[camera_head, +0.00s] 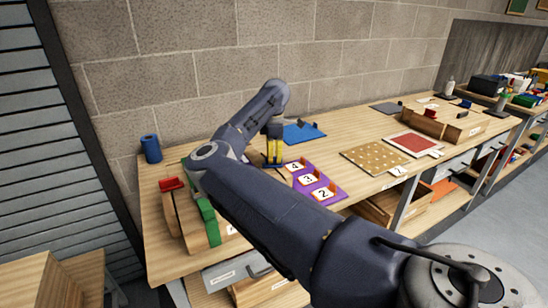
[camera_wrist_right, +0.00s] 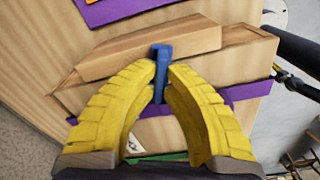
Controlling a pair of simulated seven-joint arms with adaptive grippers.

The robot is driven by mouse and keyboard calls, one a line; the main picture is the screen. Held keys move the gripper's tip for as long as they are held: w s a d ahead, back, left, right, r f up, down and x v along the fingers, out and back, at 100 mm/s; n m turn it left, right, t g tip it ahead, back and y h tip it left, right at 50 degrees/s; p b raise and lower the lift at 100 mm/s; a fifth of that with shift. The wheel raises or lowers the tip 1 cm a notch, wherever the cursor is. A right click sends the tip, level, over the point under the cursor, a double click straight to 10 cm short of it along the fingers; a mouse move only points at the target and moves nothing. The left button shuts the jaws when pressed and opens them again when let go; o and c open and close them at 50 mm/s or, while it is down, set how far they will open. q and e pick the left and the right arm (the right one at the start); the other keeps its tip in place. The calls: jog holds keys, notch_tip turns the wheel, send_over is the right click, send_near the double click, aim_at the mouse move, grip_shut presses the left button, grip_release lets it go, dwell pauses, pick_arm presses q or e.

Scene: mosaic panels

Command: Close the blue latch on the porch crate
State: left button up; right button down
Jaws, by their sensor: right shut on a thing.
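In the wrist view, the fingers of my right gripper (camera_wrist_right: 163,80) are shut on the blue latch (camera_wrist_right: 162,58), a narrow upright piece with a bent top. It stands against the side of a wooden crate (camera_wrist_right: 215,60) with a wooden bar along its top. Part of the latch is hidden between the fingertips. In the head view, the yellow fingers of my right gripper (camera_head: 274,150) point down over the bench, behind my dark arm. The arm hides the crate and latch there. My left gripper is not in view.
A purple panel with numbered cards (camera_head: 320,178) lies right of the gripper, and a blue panel (camera_head: 303,132) behind it. A blue cylinder (camera_head: 151,148) stands at the back left. A wooden box with a red piece (camera_head: 172,184) and green piece (camera_head: 207,215) stands at the left.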

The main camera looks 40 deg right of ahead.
aim_at(275, 165)
jog(key=shift+s+a+n, duration=0.1)
jog(key=shift+s+n, duration=0.1)
jog(key=shift+n, duration=0.85)
jog(key=shift+s+a+n, duration=0.1)
jog(key=shift+s+n, duration=0.05)
jog(key=shift+n, duration=0.9)
jog(key=c, duration=1.5)
grip_release()
notch_tip(275, 165, up, 12)
